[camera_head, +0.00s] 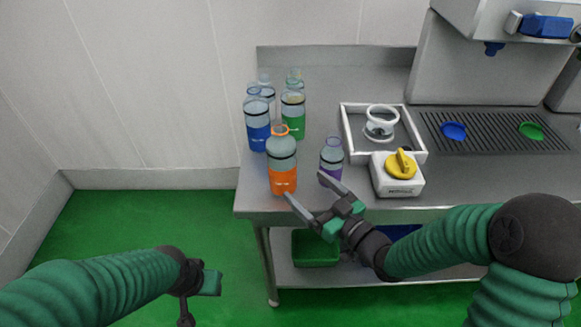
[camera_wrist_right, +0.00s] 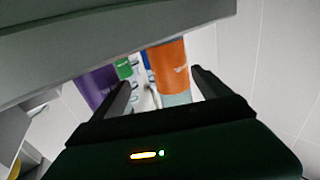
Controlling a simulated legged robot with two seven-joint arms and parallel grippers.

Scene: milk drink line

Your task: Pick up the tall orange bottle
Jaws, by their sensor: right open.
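The tall orange bottle (camera_head: 282,162) stands upright near the front left corner of the steel table, with a clear upper part and an orange lower band. In the right wrist view the orange bottle (camera_wrist_right: 172,68) shows ahead between the fingers, towards the right one. My right gripper (camera_head: 304,192) is open at the table's front edge, its fingers pointing at the orange and purple bottles; nothing is held. In the right wrist view the right gripper's fingers (camera_wrist_right: 162,92) are spread. My left gripper (camera_head: 200,295) is low over the green floor, left of the table; its jaw state is unclear.
A small purple bottle (camera_head: 331,160) stands just right of the orange one. Blue (camera_head: 256,125) and green (camera_head: 292,117) bottles stand behind. A white box with a yellow knob (camera_head: 397,174) and a white tray (camera_head: 421,152) are to the right. The table edge (camera_head: 375,215) lies close to my right gripper.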

